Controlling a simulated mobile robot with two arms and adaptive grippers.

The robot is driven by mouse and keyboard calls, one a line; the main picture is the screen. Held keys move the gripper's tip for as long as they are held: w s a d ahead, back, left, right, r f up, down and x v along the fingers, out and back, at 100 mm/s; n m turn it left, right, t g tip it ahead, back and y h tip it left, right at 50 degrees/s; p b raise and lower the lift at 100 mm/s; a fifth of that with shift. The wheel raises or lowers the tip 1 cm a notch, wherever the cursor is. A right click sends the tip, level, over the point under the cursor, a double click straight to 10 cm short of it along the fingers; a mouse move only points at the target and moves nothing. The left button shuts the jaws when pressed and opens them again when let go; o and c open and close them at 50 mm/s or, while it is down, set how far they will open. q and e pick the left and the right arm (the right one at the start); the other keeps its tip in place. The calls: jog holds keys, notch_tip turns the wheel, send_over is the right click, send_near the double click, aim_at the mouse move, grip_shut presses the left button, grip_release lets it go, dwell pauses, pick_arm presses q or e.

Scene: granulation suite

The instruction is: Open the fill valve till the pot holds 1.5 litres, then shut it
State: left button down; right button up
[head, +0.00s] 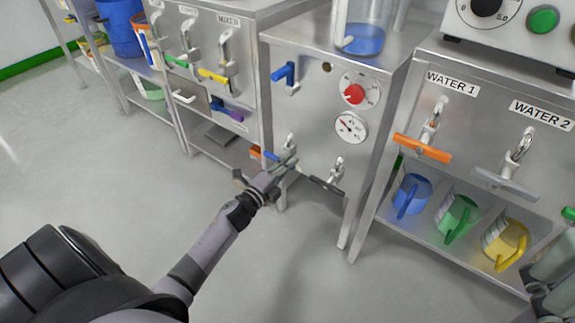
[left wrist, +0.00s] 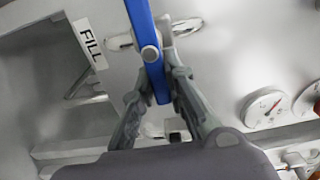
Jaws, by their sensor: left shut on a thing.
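The fill valve has a blue lever (left wrist: 143,35) beside a FILL label (left wrist: 89,43) in the left wrist view. My left gripper (left wrist: 157,82) is shut on this lever, one finger on each side. In the head view the left gripper (head: 284,166) is at the low front of the middle steel cabinet, and only a bit of the blue lever (head: 271,156) shows past it. A clear glass pot (head: 365,14) on the cabinet top holds some blue liquid (head: 362,40); its level cannot be read. What looks like my right gripper (head: 553,268) is cut off at the right edge.
The middle cabinet also has another blue lever (head: 284,72), a red knob (head: 354,94), a gauge (head: 350,125) and a dark-handled valve (head: 328,187). On the right, WATER 1 (head: 423,148) and WATER 2 (head: 507,183) valves stand above coloured jugs. The floor at left is clear.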

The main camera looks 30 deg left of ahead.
pick_arm(q)
jog(key=shift+f, duration=0.1)
dwell(0.3)
jog(key=c, duration=2)
grip_release()
jog(key=o, duration=0.4)
jog(key=shift+s, duration=0.1)
jog(key=s, duration=1.1)
jog(key=shift+s+a, duration=0.4)
jog(key=shift+a, duration=0.05)
